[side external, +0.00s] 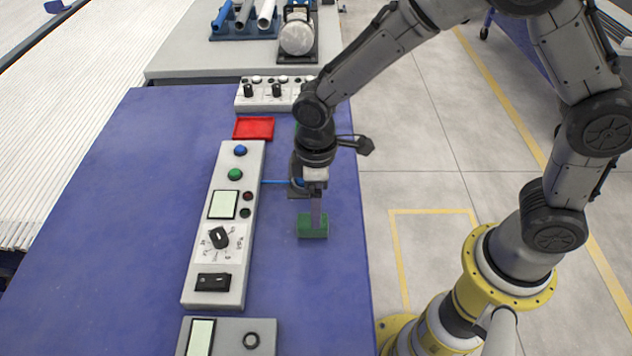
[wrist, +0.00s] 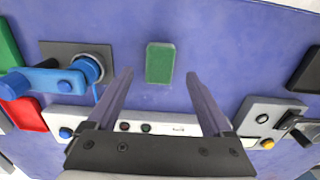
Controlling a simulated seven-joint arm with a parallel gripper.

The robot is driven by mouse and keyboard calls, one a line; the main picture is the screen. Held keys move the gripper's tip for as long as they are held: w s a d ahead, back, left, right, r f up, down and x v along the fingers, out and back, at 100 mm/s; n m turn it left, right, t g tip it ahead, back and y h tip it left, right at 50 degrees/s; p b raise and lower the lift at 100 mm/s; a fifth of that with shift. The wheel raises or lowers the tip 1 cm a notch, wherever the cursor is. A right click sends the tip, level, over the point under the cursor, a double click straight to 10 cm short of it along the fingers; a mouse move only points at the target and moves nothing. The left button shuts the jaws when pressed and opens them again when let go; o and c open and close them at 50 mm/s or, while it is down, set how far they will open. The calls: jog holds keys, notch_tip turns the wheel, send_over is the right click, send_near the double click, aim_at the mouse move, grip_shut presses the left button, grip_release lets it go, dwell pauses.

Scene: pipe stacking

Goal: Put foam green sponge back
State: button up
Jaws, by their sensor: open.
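The green sponge (side external: 312,229) is a small block lying on the blue table (side external: 125,200), right of the long control panel. It also shows in the wrist view (wrist: 160,63), at the top centre, apart from other objects. My gripper (side external: 316,208) points down at the sponge from above. In the wrist view my gripper (wrist: 159,75) is open, with one finger on each side of the sponge and visible gaps between. In the side view the fingers overlap the sponge's far part, so I cannot tell the exact height.
A long white control panel (side external: 198,270) stands left of the sponge. A red tray (side external: 254,128) lies farther back. In the wrist view a blue fitting (wrist: 85,70) on a grey plate is at left, and a green piece (wrist: 8,45) shows at the left edge. Table around the sponge is clear.

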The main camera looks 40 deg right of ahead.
notch_tip(320, 180, up, 6)
jog(key=shift+f, duration=0.1)
jog(key=s+d+r+m+t, duration=0.3)
jog(key=s+d+r+m, duration=0.3)
jog(key=d+r, duration=0.45)
jog(key=s+d+r+m+t, duration=0.2)
jog(key=s+d, duration=0.3)
jog(key=s, duration=0.6)
jog(key=shift+s+d+r+m+t, duration=0.2)
jog(key=shift+d+r+m+t, duration=0.15)
jog(key=shift+m, duration=0.15)
jog(key=shift+c, duration=0.2)
dwell(0.8)
